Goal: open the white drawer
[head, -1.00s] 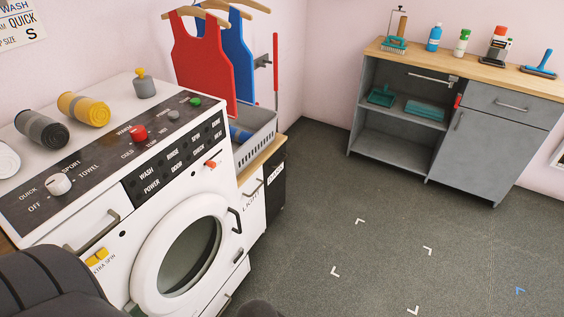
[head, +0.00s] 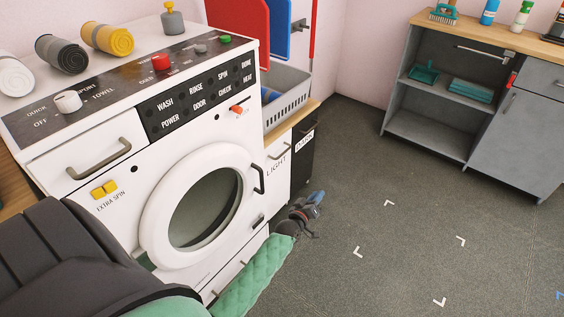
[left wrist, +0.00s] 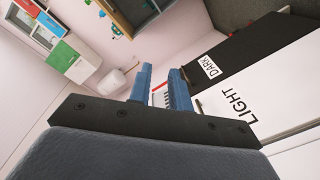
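The washing machine has a white drawer front (head: 72,158) at upper left with a grey bar handle (head: 98,160); it looks shut. A white front marked LIGHT (head: 277,177), with a small handle, stands right of the machine and also looks shut. It also shows in the left wrist view (left wrist: 275,90), tilted. My left gripper (head: 317,198) is in front of the LIGHT and DARK fronts, near the floor, touching nothing I can make out. In the left wrist view its two blue fingers (left wrist: 161,85) stand apart with nothing between them. My right gripper is out of view.
A black front marked DARK (head: 303,150) adjoins the LIGHT one. A grey basket (head: 290,103) sits above them. The round washer door (head: 203,207) is shut. A grey cabinet (head: 490,150) stands at right. The floor between is clear.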

